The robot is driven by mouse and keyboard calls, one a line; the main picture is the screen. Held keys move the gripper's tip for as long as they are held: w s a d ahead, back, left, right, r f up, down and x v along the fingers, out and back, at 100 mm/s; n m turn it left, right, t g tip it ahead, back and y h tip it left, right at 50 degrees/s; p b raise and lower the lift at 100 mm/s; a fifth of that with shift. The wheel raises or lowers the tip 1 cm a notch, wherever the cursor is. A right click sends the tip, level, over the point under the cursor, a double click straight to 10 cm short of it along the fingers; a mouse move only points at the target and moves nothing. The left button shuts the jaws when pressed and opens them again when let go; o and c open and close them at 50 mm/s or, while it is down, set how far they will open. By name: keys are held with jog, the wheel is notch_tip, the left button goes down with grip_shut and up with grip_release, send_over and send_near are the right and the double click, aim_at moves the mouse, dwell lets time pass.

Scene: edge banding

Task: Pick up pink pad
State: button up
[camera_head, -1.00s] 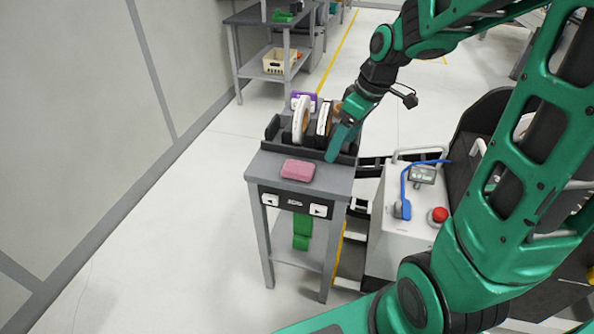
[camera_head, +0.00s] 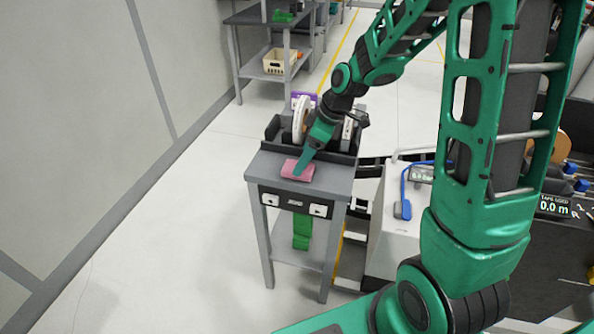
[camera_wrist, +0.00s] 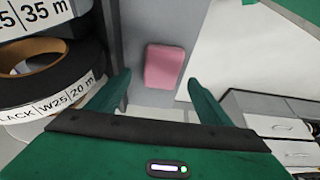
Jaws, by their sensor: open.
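The pink pad (camera_head: 290,171) lies flat on the grey top of a small table (camera_head: 262,165), near its front edge. In the wrist view the pink pad (camera_wrist: 165,66) shows beyond the fingertips, roughly centred between them and with nothing gripping it. My gripper (camera_head: 301,168) hangs over the pad in the head view and covers part of it. In the wrist view my gripper (camera_wrist: 158,85) is open and empty, one green finger on each side. I cannot tell the exact height above the pad.
A dark rack (camera_head: 272,130) with tape rolls stands at the back of the table. In the wrist view a black roll (camera_wrist: 45,75) is close on the left. A grey machine (camera_head: 385,215) stands right of the table. Floor left of the table is clear.

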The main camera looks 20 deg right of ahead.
jog(key=shift+s+x, duration=0.2)
jog(key=shift+x, duration=1.7)
jog(key=shift+d, duration=0.1)
jog(key=shift+c, duration=0.6)
jog(key=c, duration=1.1)
jog(key=shift+r, duration=0.5)
jog(key=r, duration=0.2)
jog(key=a+r, duration=0.1)
jog(key=r, duration=0.1)
jog(key=shift+s+a, duration=0.1)
jog(key=shift+s, duration=0.2)
jog(key=s+a+r, duration=0.5)
jog(key=a+r, duration=0.1)
jog(key=a, duration=0.3)
jog(key=shift+s, duration=0.15)
